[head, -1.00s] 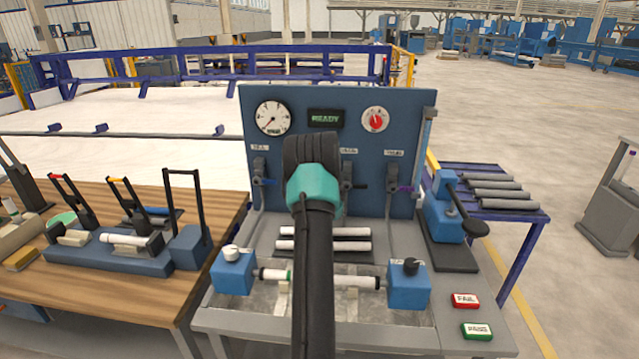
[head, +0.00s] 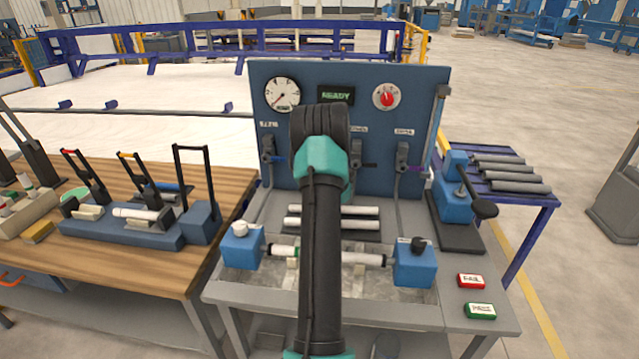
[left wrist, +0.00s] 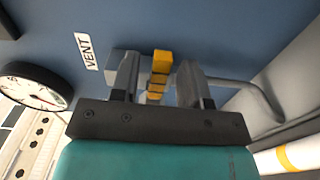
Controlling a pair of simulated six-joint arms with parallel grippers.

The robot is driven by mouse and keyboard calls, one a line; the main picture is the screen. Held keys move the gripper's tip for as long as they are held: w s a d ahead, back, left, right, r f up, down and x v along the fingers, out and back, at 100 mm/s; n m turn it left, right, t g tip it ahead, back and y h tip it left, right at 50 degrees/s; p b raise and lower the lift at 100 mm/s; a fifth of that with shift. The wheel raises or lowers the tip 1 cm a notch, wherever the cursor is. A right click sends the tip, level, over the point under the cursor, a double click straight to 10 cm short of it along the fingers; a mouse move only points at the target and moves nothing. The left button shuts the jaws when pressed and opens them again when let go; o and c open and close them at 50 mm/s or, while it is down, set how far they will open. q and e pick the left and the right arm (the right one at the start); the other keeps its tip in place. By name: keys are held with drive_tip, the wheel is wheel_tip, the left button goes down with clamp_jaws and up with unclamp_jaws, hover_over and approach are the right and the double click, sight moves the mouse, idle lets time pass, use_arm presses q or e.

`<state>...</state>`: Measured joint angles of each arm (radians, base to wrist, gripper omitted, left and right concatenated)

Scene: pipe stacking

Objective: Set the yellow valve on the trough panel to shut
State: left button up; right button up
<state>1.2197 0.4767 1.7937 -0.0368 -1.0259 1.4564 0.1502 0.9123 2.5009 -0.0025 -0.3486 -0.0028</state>
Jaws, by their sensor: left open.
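The trough panel (head: 425,100) is an upright blue board behind the trough, with a row of levered valves. In the head view my left arm and gripper stand in front of the panel's middle and hide the yellow valve and the fingertips. In the left wrist view the yellow valve's handle (left wrist: 160,64) shows between the two fingers of my left gripper (left wrist: 154,85), near a VENT label (left wrist: 88,52). The fingers are open, one on each side of the handle, with visible gaps. My right gripper is not in view.
A pipe (head: 362,259) spans two blue blocks in front. FAIL (head: 471,281) and green buttons (head: 481,311) sit front right.

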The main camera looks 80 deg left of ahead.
use_arm(q)
drive_tip(key=v, duration=1.5)
drive_tip(key=shift+a, duration=0.1)
